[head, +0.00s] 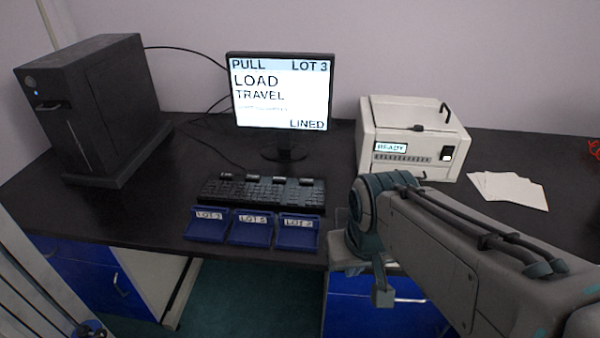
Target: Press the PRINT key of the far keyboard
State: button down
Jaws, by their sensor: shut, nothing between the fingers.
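A black keyboard (262,191) lies on the dark desk in front of the monitor. It is the only keyboard I see. Several raised keys with pale tops (252,178) stand along its back edge; their legends are too small to read, so I cannot tell which is PRINT. My gripper (382,296) hangs down in front of the desk's front edge, to the right of the keyboard and nearer to me. It is shut and empty, clear of the keyboard.
Blue trays labelled LOT 3 (207,231), LOT 5 (251,235) and LOT 2 (297,238) sit before the keyboard. The monitor (282,140) reads PULL LOT 3. A black tower (95,110) stands left; a beige printer-like machine (412,165) and white sheets (510,190) are right.

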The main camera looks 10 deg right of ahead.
aim_at(305, 181)
jog(key=k, duration=1.15)
jog(key=u, duration=0.45)
jog(key=i, duration=2)
jog(key=z, duration=0.95)
